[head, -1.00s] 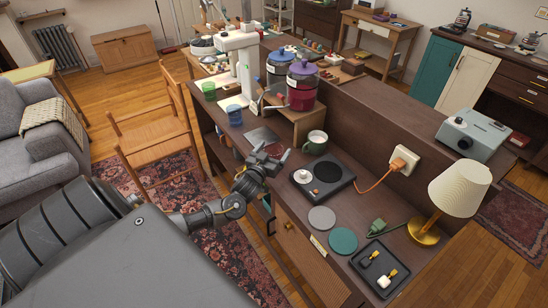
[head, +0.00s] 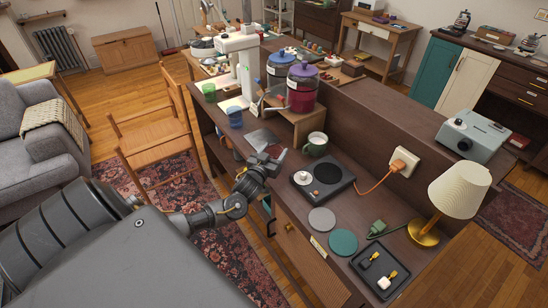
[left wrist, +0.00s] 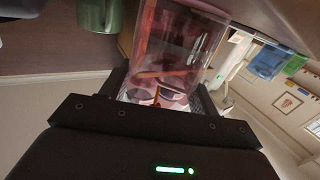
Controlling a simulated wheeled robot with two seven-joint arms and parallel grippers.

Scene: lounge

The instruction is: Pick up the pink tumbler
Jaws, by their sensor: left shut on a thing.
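The pink tumbler (left wrist: 182,50) is see-through and fills the middle of the left wrist view, between the fingers of my left gripper (left wrist: 160,97). The gripper is shut on it. In the head view my left gripper (head: 268,160) is at the near edge of the dark wooden counter, left of the green mug. There the tumbler is mostly hidden by the gripper, and I cannot tell whether it touches the counter. My right gripper is in neither view.
A blue tumbler (head: 235,117) and a green tumbler (head: 209,91) stand farther left. Drink dispensers (head: 302,88) stand on a wooden riser (head: 309,121) behind.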

